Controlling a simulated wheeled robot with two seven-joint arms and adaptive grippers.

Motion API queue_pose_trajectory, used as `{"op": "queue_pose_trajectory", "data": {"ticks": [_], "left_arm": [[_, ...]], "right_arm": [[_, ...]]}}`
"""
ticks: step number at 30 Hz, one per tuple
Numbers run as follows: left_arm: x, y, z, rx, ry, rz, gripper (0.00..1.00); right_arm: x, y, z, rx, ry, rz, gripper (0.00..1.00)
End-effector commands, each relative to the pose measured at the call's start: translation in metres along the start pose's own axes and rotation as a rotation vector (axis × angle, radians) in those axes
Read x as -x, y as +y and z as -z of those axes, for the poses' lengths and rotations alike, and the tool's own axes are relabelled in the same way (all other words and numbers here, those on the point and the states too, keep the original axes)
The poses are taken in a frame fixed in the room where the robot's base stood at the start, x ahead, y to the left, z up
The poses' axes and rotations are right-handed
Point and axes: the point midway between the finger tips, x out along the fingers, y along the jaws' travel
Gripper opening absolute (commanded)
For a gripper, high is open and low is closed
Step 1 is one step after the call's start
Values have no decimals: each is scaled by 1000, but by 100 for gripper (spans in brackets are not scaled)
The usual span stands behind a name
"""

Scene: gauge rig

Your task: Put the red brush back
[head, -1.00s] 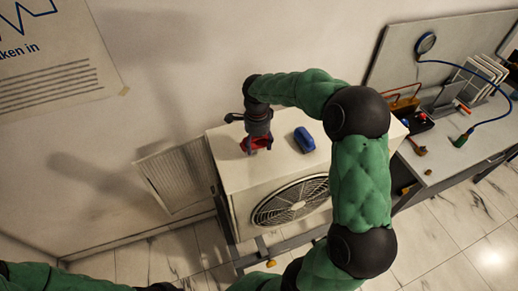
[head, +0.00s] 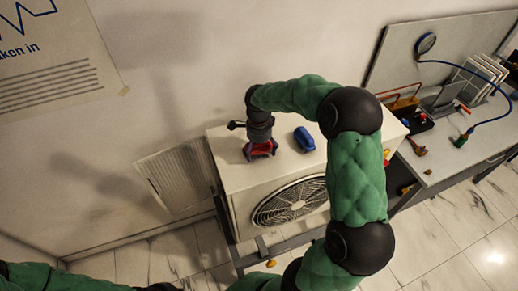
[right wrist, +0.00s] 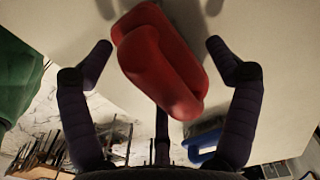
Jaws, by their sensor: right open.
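The red brush (head: 262,149) is on the white top of the fan unit (head: 232,170), near its left end. In the right wrist view the red brush (right wrist: 160,62) lies between the two fingers, with a gap on each side. My right gripper (head: 261,154) is open over it, pointing down; its spread fingers also show in the right wrist view (right wrist: 160,52). The gripper partly hides the brush in the head view. A blue brush (head: 304,139) lies to the right on the same top. My left gripper is not in view.
A vent panel (head: 178,178) leans at the wall left of the fan unit. My right arm passes over the unit's right part.

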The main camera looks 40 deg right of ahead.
Motion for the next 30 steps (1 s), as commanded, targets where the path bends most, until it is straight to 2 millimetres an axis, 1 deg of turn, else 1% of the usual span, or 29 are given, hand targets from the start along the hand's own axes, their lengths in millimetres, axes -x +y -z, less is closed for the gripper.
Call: {"op": "queue_pose_trajectory", "data": {"ticks": [5, 12, 18, 21, 24, 30], "left_arm": [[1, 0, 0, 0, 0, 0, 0], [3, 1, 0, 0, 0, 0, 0], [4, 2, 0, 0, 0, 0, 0], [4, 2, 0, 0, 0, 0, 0], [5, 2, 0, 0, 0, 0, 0], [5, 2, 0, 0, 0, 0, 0]], "right_arm": [[20, -2, 0, 0, 0, 5, 89], [68, -1, 0, 1, 0, 5, 89], [101, -1, 0, 0, 0, 4, 89], [111, -1, 0, 0, 0, 3, 89], [117, -1, 0, 0, 0, 2, 89], [119, 0, 0, 0, 0, 1, 89]]}}
